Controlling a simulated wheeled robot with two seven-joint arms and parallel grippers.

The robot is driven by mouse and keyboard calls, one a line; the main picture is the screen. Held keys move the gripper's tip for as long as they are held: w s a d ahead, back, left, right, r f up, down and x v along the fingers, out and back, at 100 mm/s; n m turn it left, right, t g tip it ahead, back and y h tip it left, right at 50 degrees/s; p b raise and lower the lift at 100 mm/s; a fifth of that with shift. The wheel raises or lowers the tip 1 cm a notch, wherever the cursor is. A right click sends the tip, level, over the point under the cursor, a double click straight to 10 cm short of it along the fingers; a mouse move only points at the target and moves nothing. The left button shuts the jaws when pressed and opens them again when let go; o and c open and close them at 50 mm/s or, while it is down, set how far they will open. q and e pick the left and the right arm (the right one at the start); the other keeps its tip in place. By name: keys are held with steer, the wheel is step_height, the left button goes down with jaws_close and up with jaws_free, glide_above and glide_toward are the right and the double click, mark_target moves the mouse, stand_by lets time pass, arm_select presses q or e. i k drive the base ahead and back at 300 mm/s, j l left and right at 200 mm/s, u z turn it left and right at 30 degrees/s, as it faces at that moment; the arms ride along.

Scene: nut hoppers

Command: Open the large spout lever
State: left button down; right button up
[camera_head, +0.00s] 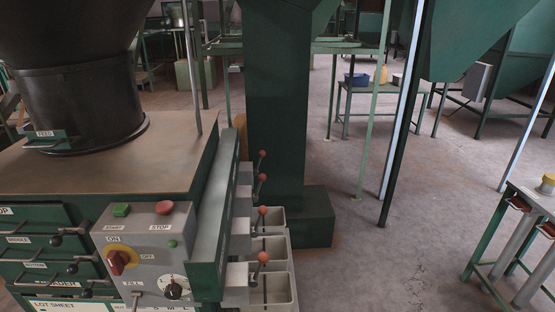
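Several spout levers with red ball knobs stand in a row along the right side of the green machine (165,165). The nearest lever (263,257) has its knob above the front bin, and another lever (263,210) is just behind it. Two more levers, (262,178) and (262,154), are farther back. All the levers stand roughly upright. No label on the levers can be read, so I cannot tell which is the large one. Neither of my grippers is in view.
Grey bins (291,264) stand below the spouts. A grey control box (145,250) with buttons and a red switch is left of them. A green column (280,100) rises behind. Open floor (390,265) lies to the right, before a small green stand (541,201).

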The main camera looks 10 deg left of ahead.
mark_target(256, 172)
steer(key=i+l, duration=0.2)
steer(key=l, duration=0.15)
steer(key=i+l+u, duration=0.15)
steer(key=l, duration=0.2)
steer(key=i+l, duration=0.2)
steer(key=l, duration=0.2)
steer(key=i+l+u, duration=0.15)
steer(key=l, duration=0.2)
steer(key=i+l, duration=0.15)
steer(key=l, duration=0.25)
steer(key=i+l+u, duration=0.15)
steer(key=l, duration=0.25)
steer(key=i+l, duration=0.35)
steer(key=i, duration=0.15)
